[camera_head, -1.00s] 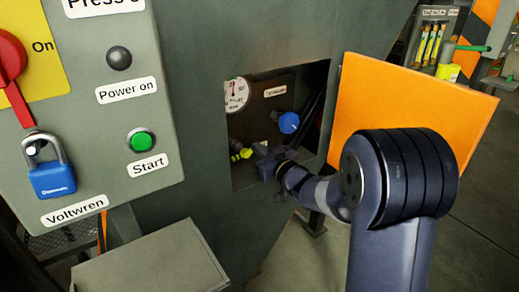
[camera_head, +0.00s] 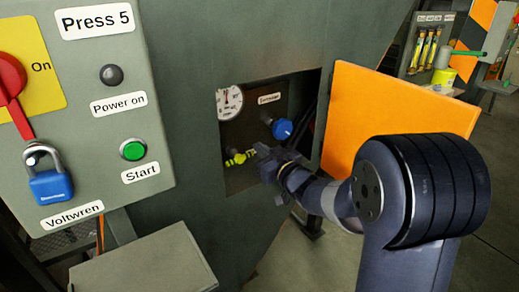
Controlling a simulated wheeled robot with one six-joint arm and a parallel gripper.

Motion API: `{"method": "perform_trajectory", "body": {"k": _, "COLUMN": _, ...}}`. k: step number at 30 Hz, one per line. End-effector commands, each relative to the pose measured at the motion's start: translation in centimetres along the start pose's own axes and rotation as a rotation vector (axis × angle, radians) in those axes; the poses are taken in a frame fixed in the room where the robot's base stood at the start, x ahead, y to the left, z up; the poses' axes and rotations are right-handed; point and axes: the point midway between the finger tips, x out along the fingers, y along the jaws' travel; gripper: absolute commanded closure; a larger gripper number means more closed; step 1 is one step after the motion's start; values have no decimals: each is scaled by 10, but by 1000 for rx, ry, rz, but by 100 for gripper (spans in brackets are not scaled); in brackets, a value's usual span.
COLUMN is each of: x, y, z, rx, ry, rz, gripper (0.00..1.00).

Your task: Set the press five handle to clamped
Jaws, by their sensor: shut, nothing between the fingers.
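The Press 5 control panel (camera_head: 95,120) fills the left. To its right a recess in the green machine body holds a round gauge (camera_head: 229,102), a blue knob (camera_head: 282,129) and a yellow-green handle (camera_head: 240,157) low down. My gripper (camera_head: 265,160) is at the recess, just right of the yellow-green handle, and looks shut and empty. Its fingertips are small and dark here, and I cannot tell whether they touch the handle. My wrist hides the lower right of the recess.
An orange door (camera_head: 385,110) stands open right of the recess, close behind my arm. A blue padlock (camera_head: 49,186) hangs under the red switch (camera_head: 10,80). A grey box top (camera_head: 145,265) juts out below the panel. Open floor lies at the right.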

Motion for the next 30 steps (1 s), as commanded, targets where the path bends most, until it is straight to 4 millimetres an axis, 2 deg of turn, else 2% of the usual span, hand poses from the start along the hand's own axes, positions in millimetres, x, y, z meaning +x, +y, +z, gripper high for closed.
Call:
{"method": "perform_trajectory", "body": {"k": 1, "x": -13, "y": 1, "z": 1, "rx": 0, "ry": 0, "rz": 2, "gripper": 100}}
{"method": "perform_trajectory", "body": {"k": 6, "x": -47, "y": 0, "z": 1, "rx": 0, "ry": 1, "rz": 2, "gripper": 100}}
{"method": "perform_trajectory", "body": {"k": 12, "x": -69, "y": 0, "z": 2, "rx": 0, "ry": 0, "rz": 1, "gripper": 100}}
{"method": "perform_trajectory", "body": {"k": 25, "x": -73, "y": 0, "z": 1, "rx": -1, "ry": 1, "rz": -2, "gripper": 100}}
{"method": "perform_trajectory", "body": {"k": 30, "x": -64, "y": 0, "z": 2, "rx": 0, "ry": 0, "rz": -3, "gripper": 100}}
